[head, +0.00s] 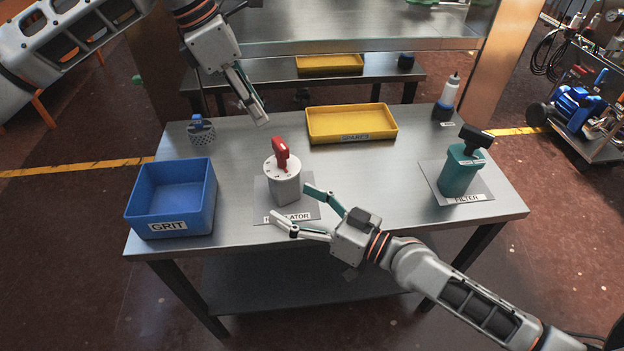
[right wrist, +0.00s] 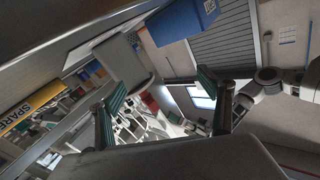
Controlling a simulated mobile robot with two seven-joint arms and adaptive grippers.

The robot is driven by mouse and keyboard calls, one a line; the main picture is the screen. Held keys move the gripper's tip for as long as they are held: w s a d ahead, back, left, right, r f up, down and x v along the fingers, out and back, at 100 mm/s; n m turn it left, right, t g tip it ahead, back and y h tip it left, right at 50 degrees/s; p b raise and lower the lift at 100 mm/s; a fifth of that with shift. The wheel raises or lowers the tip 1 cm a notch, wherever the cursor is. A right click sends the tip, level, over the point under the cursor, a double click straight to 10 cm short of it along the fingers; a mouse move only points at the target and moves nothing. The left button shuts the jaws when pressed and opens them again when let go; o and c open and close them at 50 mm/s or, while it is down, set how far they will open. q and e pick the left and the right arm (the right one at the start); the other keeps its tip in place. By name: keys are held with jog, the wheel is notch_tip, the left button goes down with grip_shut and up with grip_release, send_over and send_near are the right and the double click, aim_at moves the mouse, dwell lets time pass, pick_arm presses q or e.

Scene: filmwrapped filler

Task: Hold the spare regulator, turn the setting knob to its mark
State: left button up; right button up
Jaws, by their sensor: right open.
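The regulator (head: 285,188) is a pale grey cylinder with a red setting knob (head: 281,155) on top. It stands upright on a grey mat (head: 311,209) labelled REGULATOR, its label partly hidden by my right gripper. My right gripper (head: 291,208) is open, low at the regulator's front right, its fingers apart and nothing held. In the right wrist view the teal-padded fingers (right wrist: 166,108) are spread and a pale grey body, seemingly the regulator (right wrist: 122,62), lies beyond them. My left gripper (head: 262,119) hangs above and behind the knob, clear of it; its finger gap is unclear.
A blue GRIT bin (head: 140,217) stands left, a yellow SPARES tray (head: 352,108) behind. A teal filter (head: 460,176) with a black handle stands right. A white bottle (head: 447,98) and a blue-topped grey container (head: 201,132) stand farther back. Bare steel table lies between regulator and filter.

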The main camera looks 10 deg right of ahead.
aim_at(283, 166)
jog(key=w+d+n, duration=0.1)
jog(key=w, duration=0.1)
jog(key=w+d+r+n, duration=0.1)
jog(key=w+d, duration=0.1)
jog(key=shift+w+d+r+n, duration=0.1)
jog(key=shift+r+n, duration=0.05)
jog(key=shift+n, duration=0.15)
jog(key=shift+h, duration=0.3)
jog(key=shift+w+d+x, duration=0.1)
jog(key=shift+w+x, duration=0.05)
jog(key=shift+x, duration=1.15)
jog(key=shift+w+d+x, duration=0.1)
jog(key=shift+x, duration=1.2)
jog(key=shift+w+d+x, duration=0.1)
jog(key=shift+w+x, duration=0.05)
jog(key=shift+x, duration=1.2)
jog(key=shift+s+r, duration=0.1)
jog(key=shift+r, duration=0.1)
jog(key=c, duration=1.7)
jog(key=o, duration=0.6)
jog(key=c, duration=0.3)
